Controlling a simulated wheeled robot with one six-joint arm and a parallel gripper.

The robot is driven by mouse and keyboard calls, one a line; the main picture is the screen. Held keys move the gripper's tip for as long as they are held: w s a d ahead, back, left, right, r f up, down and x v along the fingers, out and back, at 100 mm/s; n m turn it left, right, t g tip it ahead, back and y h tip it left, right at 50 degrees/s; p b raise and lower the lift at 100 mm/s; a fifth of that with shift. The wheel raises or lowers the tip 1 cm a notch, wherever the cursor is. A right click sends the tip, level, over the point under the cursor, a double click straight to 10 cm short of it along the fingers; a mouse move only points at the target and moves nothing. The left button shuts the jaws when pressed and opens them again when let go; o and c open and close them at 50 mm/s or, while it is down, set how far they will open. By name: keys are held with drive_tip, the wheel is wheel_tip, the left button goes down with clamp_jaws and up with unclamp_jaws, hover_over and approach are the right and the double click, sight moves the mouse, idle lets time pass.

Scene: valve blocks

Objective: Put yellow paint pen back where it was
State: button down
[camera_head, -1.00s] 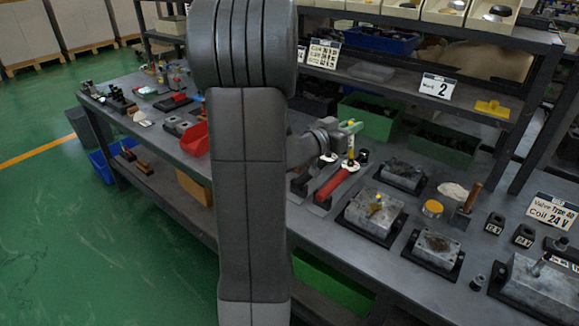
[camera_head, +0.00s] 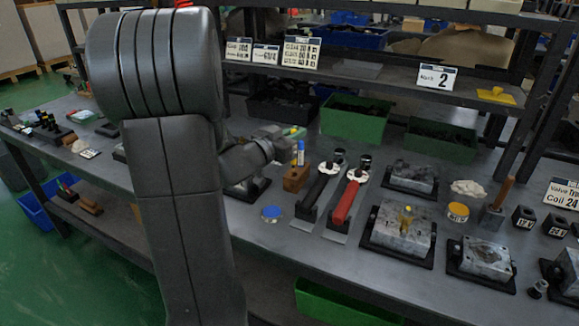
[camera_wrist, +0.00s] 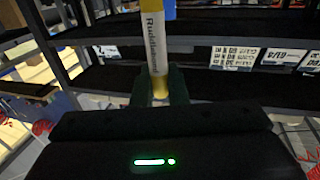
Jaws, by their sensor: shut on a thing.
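The yellow paint pen (camera_wrist: 153,50) has a white body with printed lettering and yellow parts. My gripper (camera_wrist: 158,84) is shut on it in the wrist view. In the head view my gripper (camera_head: 293,132) is above a small brown wooden block (camera_head: 297,179) on the bench. A pen with a blue label (camera_head: 301,152) stands upright at this block. The held pen hangs close to the left of the blue pen, partly hidden by it. I cannot tell whether its lower end touches the block.
A blue-lidded tin (camera_head: 271,213) lies in front of the block. A black-handled tool (camera_head: 318,190) and a red-handled tool (camera_head: 346,200) lie to its right. Green bins (camera_head: 353,119) stand behind. Valve blocks (camera_head: 402,229) and a yellow tin (camera_head: 457,211) are farther right.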

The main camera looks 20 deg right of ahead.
sight(294, 164)
drive_tip(key=shift+f+b, duration=0.65)
drive_tip(key=shift+f, duration=2.25)
drive_tip(key=shift+f, duration=0.2)
drive_tip(key=c, duration=1.4)
unclamp_jaws()
drive_tip(key=shift+c, duration=0.2)
drive_tip(key=shift+r, duration=0.25)
drive_tip(key=v, duration=1.2)
